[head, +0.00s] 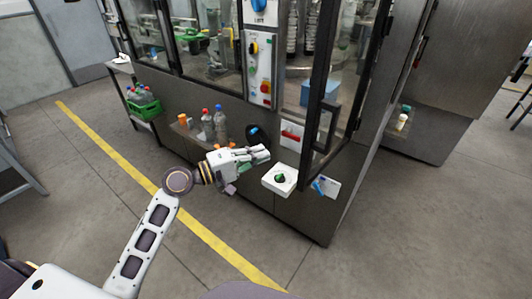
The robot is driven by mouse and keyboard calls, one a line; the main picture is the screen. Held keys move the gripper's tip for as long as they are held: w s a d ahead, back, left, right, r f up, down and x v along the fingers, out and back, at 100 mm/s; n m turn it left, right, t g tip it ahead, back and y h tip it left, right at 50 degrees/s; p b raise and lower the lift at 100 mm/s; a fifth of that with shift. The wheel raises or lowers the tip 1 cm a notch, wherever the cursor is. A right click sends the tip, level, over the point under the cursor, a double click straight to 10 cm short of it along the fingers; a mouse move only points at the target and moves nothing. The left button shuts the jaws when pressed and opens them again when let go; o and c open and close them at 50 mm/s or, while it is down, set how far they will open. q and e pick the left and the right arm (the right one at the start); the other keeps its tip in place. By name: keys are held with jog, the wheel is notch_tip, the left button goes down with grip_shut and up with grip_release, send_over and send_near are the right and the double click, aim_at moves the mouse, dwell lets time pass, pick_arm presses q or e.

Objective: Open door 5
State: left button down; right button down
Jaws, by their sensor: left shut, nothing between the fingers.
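A black-framed glass door (312,112) with a black bar handle (327,127) is at the right end of the machine's front. Its lower edge juts out from the cabinet, so it looks swung partly open; no door number is readable. My left gripper (266,154) is shut and empty, left of the door's lower corner and apart from the handle. It is in front of the grey lower cabinet, just above a white box with a green knob (280,178). My right gripper is out of view.
A control panel (260,67) with a yellow-red switch is left of the door. Bottles (220,125) stand on a ledge behind my left arm. A green crate (145,107) is farther left. A yellow line (115,155) crosses the open grey floor.

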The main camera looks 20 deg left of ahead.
pick_arm(q)
jog(key=shift+s+a, duration=0.3)
jog(key=shift+s, duration=0.1)
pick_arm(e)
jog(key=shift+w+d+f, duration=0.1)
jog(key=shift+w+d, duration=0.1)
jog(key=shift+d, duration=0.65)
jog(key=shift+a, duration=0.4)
